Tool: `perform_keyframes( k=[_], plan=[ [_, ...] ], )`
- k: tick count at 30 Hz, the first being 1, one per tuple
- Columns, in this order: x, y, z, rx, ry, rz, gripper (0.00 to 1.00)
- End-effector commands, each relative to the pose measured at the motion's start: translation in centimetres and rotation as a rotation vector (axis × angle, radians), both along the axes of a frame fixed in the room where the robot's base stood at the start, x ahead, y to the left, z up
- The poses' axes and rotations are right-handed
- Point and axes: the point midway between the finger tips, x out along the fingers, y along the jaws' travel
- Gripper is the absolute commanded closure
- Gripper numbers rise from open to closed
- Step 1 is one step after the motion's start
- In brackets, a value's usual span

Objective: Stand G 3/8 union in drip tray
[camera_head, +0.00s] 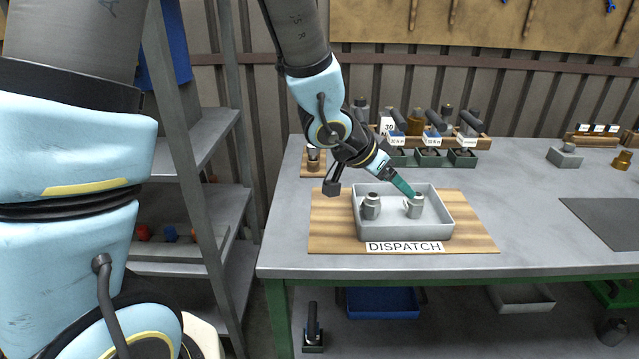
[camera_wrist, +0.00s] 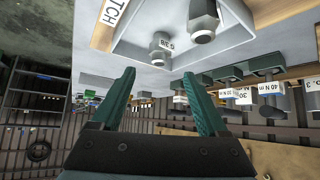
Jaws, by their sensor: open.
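The G 3/8 union (camera_head: 414,209) is a grey metal fitting standing upright in the right part of the grey drip tray (camera_head: 445,222). My gripper (camera_head: 411,194) has teal fingers and slants down to the top of the union. In the wrist view the gripper (camera_wrist: 159,73) is open and empty, with the union just beyond and between the fingertips. Contact cannot be told.
The tray sits on a wooden board with a DISPATCH label (camera_head: 404,247). Torque tools in green holders (camera_head: 428,157) stand behind it. A grey mat (camera_head: 610,220) lies at right; the bench between is mostly clear. A shelf rack (camera_head: 205,190) stands left.

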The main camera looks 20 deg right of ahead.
Motion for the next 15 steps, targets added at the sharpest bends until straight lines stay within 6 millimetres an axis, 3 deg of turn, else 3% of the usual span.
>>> perform_keyframes(
  k=[5, 8, 11, 14, 15],
  plan=[
    [0.3, 0.2, 0.0, 0.003, -0.002, 0.009, 0.23],
    [2.2, 1.9, 0.1, 0.026, -0.010, 0.074, 0.23],
    [5.8, 5.9, 0.1, 0.083, -0.018, 0.216, 0.23],
    [9.7, 12.4, 0.1, 0.168, -0.006, 0.416, 0.23],
    [10.8, 15.4, 0.0, 0.207, 0.009, 0.501, 0.23]
  ],
)
